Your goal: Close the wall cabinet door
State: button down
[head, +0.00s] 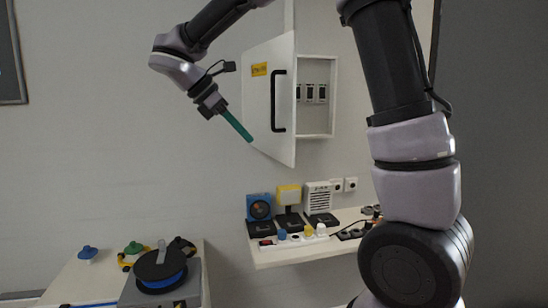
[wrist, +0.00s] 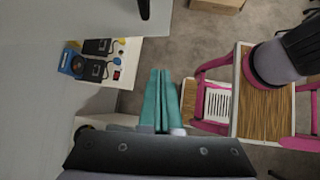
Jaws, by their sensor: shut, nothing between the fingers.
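The wall cabinet (head: 317,95) is a white box on the wall with its door (head: 268,98) standing open toward the left. The door has a black vertical handle (head: 278,101) and a yellow label near its top. Dark switches show inside the cabinet. My gripper (head: 249,139), with long green fingers, is just left of the door's lower part and points down to the right. In the head view the fingertips overlap the door's left edge; I cannot tell if they touch. The green fingers also show in the wrist view (wrist: 161,72), closed together with nothing between them.
Below the cabinet a white shelf (head: 300,253) carries a blue device, a yellow lamp, a white speaker and small parts. A table at lower left holds a cable reel (head: 160,270). In the wrist view, pink-framed wooden furniture (wrist: 262,108) stands at the right and a carton (wrist: 218,4) at the top.

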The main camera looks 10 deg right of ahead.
aim_at(276, 157)
jog(key=shift+n+h, duration=0.4)
jog(key=shift+n, duration=0.2)
jog(key=shift+w+d+r+x, duration=0.15)
jog(key=shift+w+x, duration=0.15)
jog(key=shift+x, duration=1.65)
jog(key=shift+w+d+r+x, duration=0.15)
jog(key=shift+w+x, duration=0.15)
jog(key=shift+x, duration=1.65)
jog(key=shift+w+d+r+x, duration=0.15)
jog(key=shift+w+x, duration=0.15)
jog(key=shift+x, duration=1.65)
